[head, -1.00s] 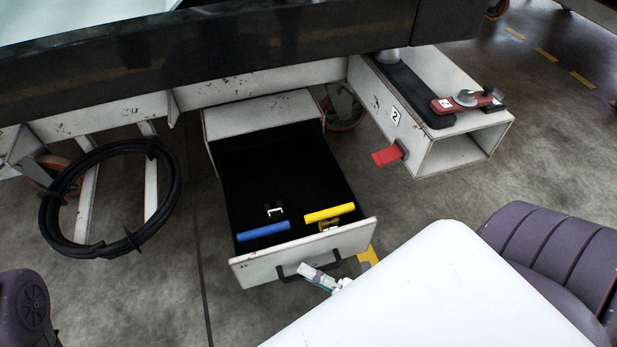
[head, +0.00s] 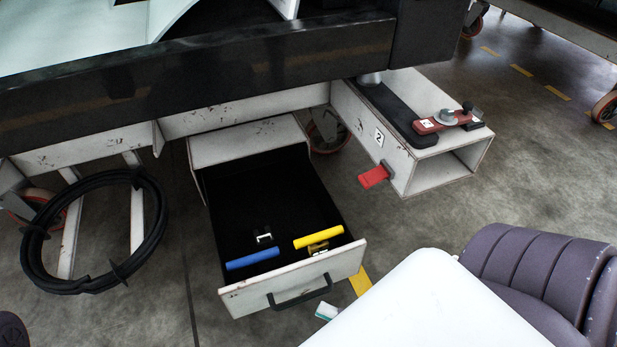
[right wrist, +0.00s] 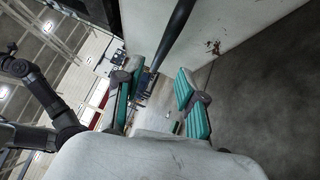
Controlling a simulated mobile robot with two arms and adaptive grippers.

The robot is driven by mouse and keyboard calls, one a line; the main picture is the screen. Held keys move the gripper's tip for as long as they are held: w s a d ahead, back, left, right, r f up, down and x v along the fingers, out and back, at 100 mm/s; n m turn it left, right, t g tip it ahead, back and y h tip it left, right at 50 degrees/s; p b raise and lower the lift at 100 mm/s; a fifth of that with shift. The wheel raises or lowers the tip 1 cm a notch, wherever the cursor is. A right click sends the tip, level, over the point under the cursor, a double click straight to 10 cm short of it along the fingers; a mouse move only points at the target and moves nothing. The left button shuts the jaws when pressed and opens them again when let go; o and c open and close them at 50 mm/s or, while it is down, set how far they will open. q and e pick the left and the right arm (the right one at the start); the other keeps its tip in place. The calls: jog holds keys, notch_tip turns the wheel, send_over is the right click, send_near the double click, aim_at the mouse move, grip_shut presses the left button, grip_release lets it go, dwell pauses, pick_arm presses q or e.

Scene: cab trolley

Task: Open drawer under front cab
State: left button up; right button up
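The drawer (head: 290,282) under the front cab is pulled well out of its white housing (head: 245,140). Its black handle (head: 300,292) is free in the head view. Inside lie a blue cylinder (head: 252,259), a yellow cylinder (head: 318,237) and small metal parts (head: 264,237). In the head view only a fingertip of my right gripper (head: 327,311) shows, just below and right of the handle. In the right wrist view my right gripper (right wrist: 158,98) has its teal finger pads apart, with the dark handle bar (right wrist: 176,35) beyond them. My left gripper is not in view.
A black hose coil (head: 95,230) hangs at the left. A white box beam (head: 430,165) with a red tab (head: 373,177) stands right of the drawer. The dark trolley frame (head: 200,85) runs above. Bare floor (head: 400,225) lies right of the drawer.

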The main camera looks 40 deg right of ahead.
jog(key=v, duration=0.5)
jog(key=shift+s+d, duration=0.1)
dwell(0.4)
